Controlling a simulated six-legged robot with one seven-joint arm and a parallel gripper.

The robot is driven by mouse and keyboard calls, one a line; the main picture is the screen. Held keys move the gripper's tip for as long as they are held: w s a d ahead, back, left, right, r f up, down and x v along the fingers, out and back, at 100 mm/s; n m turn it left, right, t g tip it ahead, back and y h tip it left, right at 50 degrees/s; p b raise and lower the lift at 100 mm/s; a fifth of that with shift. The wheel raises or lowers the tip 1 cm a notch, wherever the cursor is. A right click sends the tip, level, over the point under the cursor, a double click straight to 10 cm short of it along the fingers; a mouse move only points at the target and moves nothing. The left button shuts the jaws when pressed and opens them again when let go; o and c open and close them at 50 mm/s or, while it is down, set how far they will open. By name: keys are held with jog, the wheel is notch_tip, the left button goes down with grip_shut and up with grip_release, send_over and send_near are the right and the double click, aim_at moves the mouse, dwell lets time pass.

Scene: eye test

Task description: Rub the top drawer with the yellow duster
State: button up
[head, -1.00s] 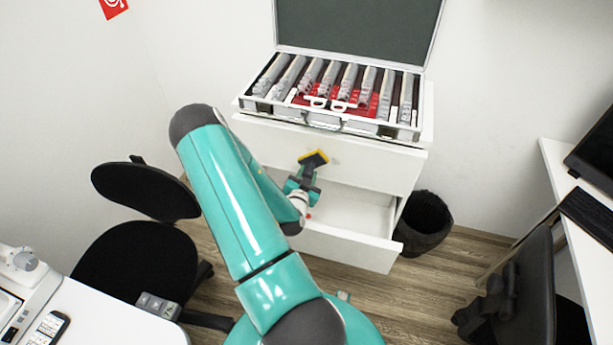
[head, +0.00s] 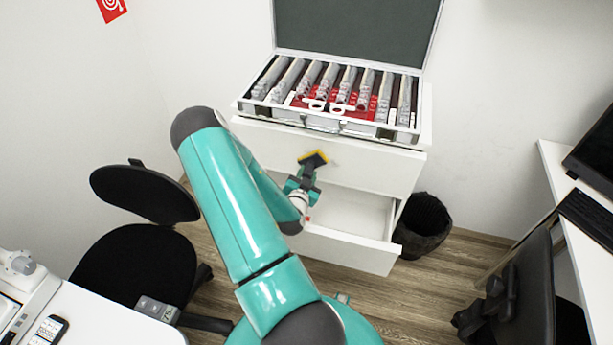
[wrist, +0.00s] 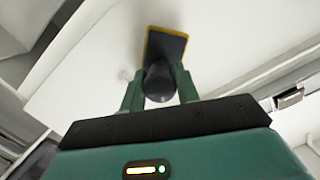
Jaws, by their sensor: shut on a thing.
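The yellow duster (head: 314,158) has a dark back and a yellow pad edge. In the head view it is at the front of the top drawer (head: 370,165), a white panel under the open case. My gripper (head: 304,178) is shut on the duster. In the wrist view my gripper (wrist: 159,85) has its two green fingers on either side of the duster's dark round handle. The duster (wrist: 166,46) has its pad against or very near the white drawer front (wrist: 100,70); the contact itself is hidden.
A lower drawer (head: 345,250) stands pulled out, open and empty where visible. An open case (head: 340,125) of lenses sits on the cabinet. A black bin (head: 424,225) stands right of the cabinet. A black chair (head: 135,265) is at left, a desk (head: 90,320) at lower left.

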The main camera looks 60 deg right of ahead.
jog(key=shift+w+d, duration=0.1)
jog(key=shift+d, duration=0.3)
jog(key=shift+s+d, duration=0.2)
jog(key=shift+s, duration=0.45)
jog(key=shift+s+d, duration=0.15)
jog(key=shift+s, duration=0.5)
jog(key=shift+w+a+r, duration=0.1)
jog(key=shift+w+a, duration=0.05)
jog(key=shift+w, duration=0.6)
jog(key=shift+w+a, duration=0.1)
jog(key=shift+w, duration=0.6)
jog(key=shift+s+a+r, duration=0.1)
jog(key=shift+s+d, duration=0.2)
jog(key=shift+s, duration=1.3)
jog(key=shift+w, duration=1.5)
